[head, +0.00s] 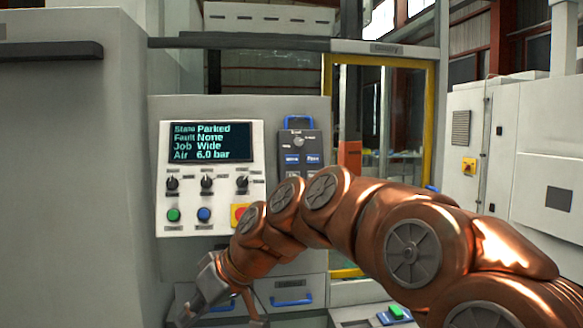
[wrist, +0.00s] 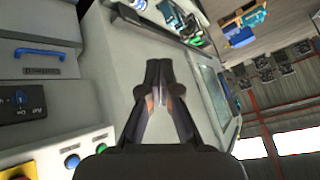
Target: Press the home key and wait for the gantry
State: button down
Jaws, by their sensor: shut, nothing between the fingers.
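The control panel (head: 205,222) stands upright left of centre in the head view. Its screen (head: 211,142) reads State Parked, Fault None, Job Wide, Air 6.0 bar. Below are three dark knobs, a green button (head: 173,215), a blue button (head: 204,215) and a red button on yellow (head: 239,213). The button labels are too small to read, so I cannot tell which is the home key. My gripper (head: 207,290) is low, below the panel and apart from it. In the wrist view its fingers (wrist: 158,75) are together and empty; the blue button (wrist: 72,161) shows at lower left.
A dark keypad unit (head: 299,150) with blue keys is right of the panel. A yellow-framed opening (head: 431,110) is behind my arm. Blue-handled drawers (head: 291,301) are below. A grey cabinet (head: 75,170) fills the left; white cabinets (head: 545,180) stand at right.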

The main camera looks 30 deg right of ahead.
aim_at(297, 157)
jog(key=w+d+r+n+t+y, duration=0.15)
jog(key=w+d+r+t, duration=0.45)
jog(key=w+d+r, duration=0.85)
jog(key=d+r+t+h, duration=0.1)
jog(key=d+r+t, duration=0.2)
jog(key=d, duration=0.6)
jog(key=d+r+t+h, duration=0.1)
jog(key=d+r+t, duration=0.2)
jog(key=d+r, duration=0.5)
jog(key=shift+s+d+r+b, duration=0.25)
jog(key=shift+d+b, duration=0.15)
jog(key=shift+h, duration=0.25)
jog(key=shift+w+d+f+p, duration=0.55)
jog(key=shift+w+p, duration=0.1)
jog(key=shift+w, duration=0.65)
jog(key=shift+w+d+f+p, duration=0.5)
jog(key=shift+w+p, duration=0.1)
jog(key=shift+w, duration=0.65)
jog(key=shift+w+d+f+p, duration=0.55)
jog(key=shift+w+p, duration=0.1)
jog(key=shift+w, duration=0.65)
